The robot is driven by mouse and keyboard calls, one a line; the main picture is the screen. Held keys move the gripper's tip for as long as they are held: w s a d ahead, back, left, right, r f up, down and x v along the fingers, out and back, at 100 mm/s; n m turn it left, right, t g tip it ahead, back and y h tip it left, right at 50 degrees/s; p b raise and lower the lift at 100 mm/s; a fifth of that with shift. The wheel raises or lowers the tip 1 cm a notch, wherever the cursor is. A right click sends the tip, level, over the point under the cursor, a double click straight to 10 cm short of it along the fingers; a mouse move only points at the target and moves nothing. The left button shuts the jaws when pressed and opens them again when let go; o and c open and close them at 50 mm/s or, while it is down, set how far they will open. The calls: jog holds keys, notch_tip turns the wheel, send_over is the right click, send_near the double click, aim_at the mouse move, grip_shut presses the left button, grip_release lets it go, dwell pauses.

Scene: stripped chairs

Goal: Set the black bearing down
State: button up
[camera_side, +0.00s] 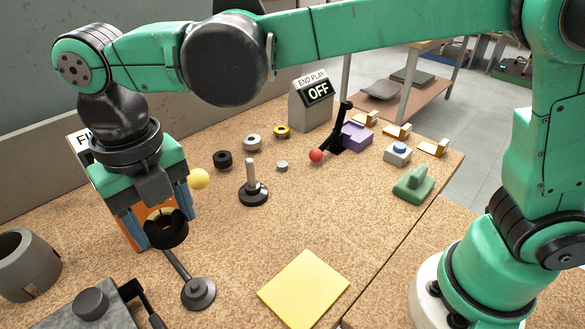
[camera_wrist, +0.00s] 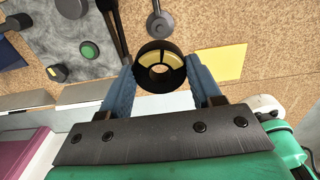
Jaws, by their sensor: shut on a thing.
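My gripper (camera_side: 160,222) hangs at the left of the side view with its two blue fingers pointing down. It is shut on the black bearing (camera_side: 168,237), a thick black ring with yellow segments inside. In the wrist view the black bearing (camera_wrist: 139,70) sits between the fingertips of my gripper (camera_wrist: 160,76), its open middle facing the camera. The bearing appears to be above the bench; its exact height is hard to tell. Part of it is hidden by the fingers in the side view.
A post on a black base (camera_side: 252,194), loose rings (camera_side: 251,142) and a grey cylinder (camera_side: 22,268) are near. A flat yellow square (camera_side: 303,288) lies bare at the front.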

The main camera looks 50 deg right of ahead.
notch_tip(320, 180, up, 6)
jog(key=m, duration=0.5)
send_over(304, 288)
jog(key=shift+n, duration=0.3)
notch_tip(304, 288, down, 20)
dwell(0.4)
jog(key=o, duration=1.3)
jog(key=shift+o, duration=0.2)
jog(key=shift+r, duration=0.1)
